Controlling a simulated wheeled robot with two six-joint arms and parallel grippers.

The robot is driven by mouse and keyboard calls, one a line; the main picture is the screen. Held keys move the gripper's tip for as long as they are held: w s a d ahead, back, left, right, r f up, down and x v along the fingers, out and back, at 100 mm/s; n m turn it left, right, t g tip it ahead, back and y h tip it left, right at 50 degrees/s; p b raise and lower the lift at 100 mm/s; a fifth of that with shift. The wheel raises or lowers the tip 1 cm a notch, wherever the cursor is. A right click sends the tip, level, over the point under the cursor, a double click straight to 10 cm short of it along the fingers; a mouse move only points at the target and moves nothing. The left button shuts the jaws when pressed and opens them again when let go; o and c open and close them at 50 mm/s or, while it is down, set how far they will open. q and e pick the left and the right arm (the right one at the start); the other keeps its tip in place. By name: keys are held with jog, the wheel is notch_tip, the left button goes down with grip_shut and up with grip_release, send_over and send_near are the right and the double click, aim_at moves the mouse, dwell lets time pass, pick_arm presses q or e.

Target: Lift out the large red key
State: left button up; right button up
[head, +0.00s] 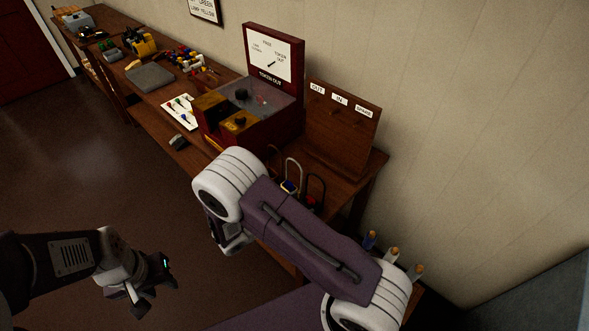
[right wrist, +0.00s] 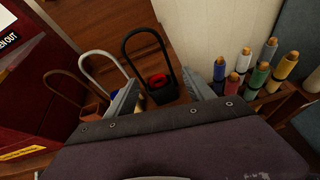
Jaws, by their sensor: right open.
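A red piece (right wrist: 157,80) sits in the dark holder at the foot of a tall black hoop (right wrist: 146,33); I cannot tell whether it is the large red key. The black hoop with red at its foot also shows in the head view (head: 314,188). My right gripper (right wrist: 160,78) is open, its two grey fingers on either side of the black hoop's base in the picture; contact is unclear.
A white hoop (right wrist: 102,55) and a brown hoop (right wrist: 60,76) stand left of the black one. Several coloured spools (right wrist: 262,72) stand to the right. The red token cabinet (head: 270,124) and a labelled wooden board (head: 340,130) stand on the bench near the wall.

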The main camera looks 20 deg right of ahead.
aim_at(309, 199)
jog(key=f+p, duration=0.1)
jog(key=w+n, duration=0.1)
jog(key=f+n+t+p, duration=0.1)
jog(key=shift+w+d+f+p, duration=0.2)
jog(key=shift+d+f+p, duration=0.15)
jog(key=shift+w+d+f, duration=0.15)
jog(key=shift+w+f, duration=0.05)
jog(key=shift+w, duration=0.1)
jog(key=shift+d, duration=0.2)
jog(key=shift+w+d+f+p, duration=0.1)
jog(key=shift+d+f+p, duration=0.05)
jog(key=shift+d+p, duration=0.4)
jog(key=shift+w+d+f+p, duration=0.1)
jog(key=shift+d+f+p, duration=0.05)
jog(key=shift+d+p, duration=0.35)
jog(key=shift+x, duration=1)
jog(key=shift+w+f, duration=0.25)
jog(key=shift+f, duration=0.05)
jog(key=shift+s+a+r, duration=0.15)
jog(key=shift+s+a, duration=0.05)
jog(key=shift+s, duration=0.05)
grip_shut()
pick_arm(q)
jog(key=r, duration=0.2)
jog(key=w+r, duration=0.1)
jog(key=r, duration=0.2)
jog(key=shift+w+d+r, duration=0.1)
jog(key=shift+w, duration=0.1)
pick_arm(e)
jog(key=shift+w+d, duration=0.1)
